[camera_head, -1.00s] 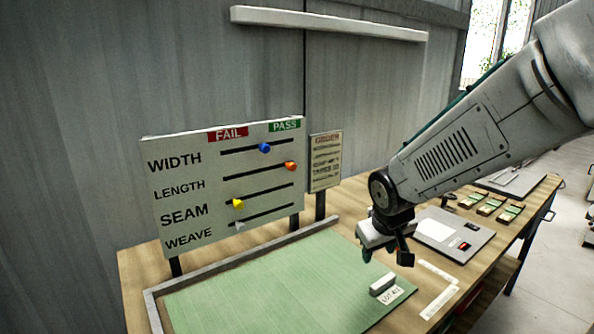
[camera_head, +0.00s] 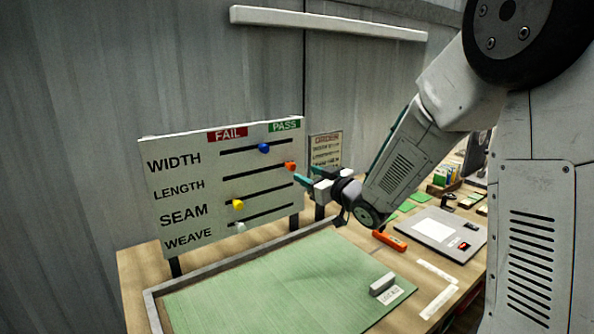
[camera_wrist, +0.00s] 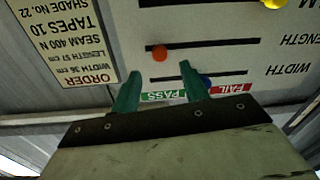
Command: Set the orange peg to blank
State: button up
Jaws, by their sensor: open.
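The orange peg (camera_head: 290,166) sits at the right end of the LENGTH slot on the white board (camera_head: 194,190), on the PASS side. My gripper (camera_head: 305,176) is open and empty just right of it, its green fingers pointing at the board. In the wrist view the board is upside down. There the orange peg (camera_wrist: 159,53) shows just beyond the gap between my two fingertips (camera_wrist: 160,70). I cannot tell whether a finger touches it. The red FAIL label (camera_head: 228,134) is left and the green PASS label (camera_head: 285,125) is right.
The blue peg (camera_head: 264,148) is in the WIDTH slot above, partly behind a finger in the wrist view. The yellow peg (camera_head: 238,204) and grey peg (camera_head: 240,227) are left in the lower slots. An order sign (camera_head: 325,149) stands close behind my gripper. A green mat (camera_head: 280,285) lies below.

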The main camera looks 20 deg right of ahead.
aim_at(293, 168)
jog(key=x, duration=0.5)
jog(key=shift+w+a, duration=0.1)
jog(key=shift+w, duration=0.2)
